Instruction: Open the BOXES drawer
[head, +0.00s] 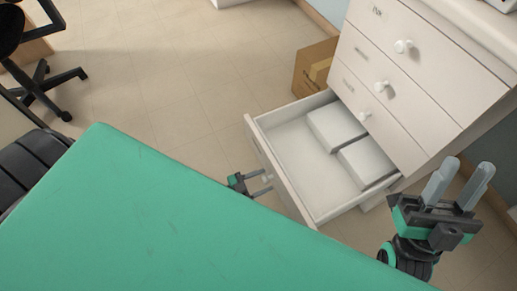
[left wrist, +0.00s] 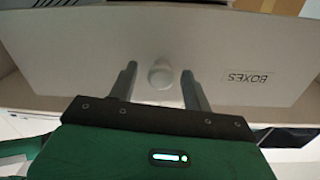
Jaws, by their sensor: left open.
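The BOXES drawer (head: 256,136) is the lowest drawer of the white cabinet and stands pulled far out, with two white boxes (head: 337,128) inside at its back. In the left wrist view its front (left wrist: 225,55) fills much of the picture, with the label BOXES (left wrist: 249,78) upside down and a round white knob (left wrist: 161,74). My left gripper (head: 268,182) is at the drawer front, partly hidden by my green body. Its open fingers (left wrist: 161,84) stand either side of the knob, with gaps to it. My right gripper (head: 465,173) is open and empty, right of the drawer.
The white cabinet (head: 440,62) has shut drawers with white knobs above the open one. A cardboard box (head: 313,68) stands on the floor beside it. A black chair (head: 45,82) is at the upper left. The tiled floor (head: 180,75) between is clear.

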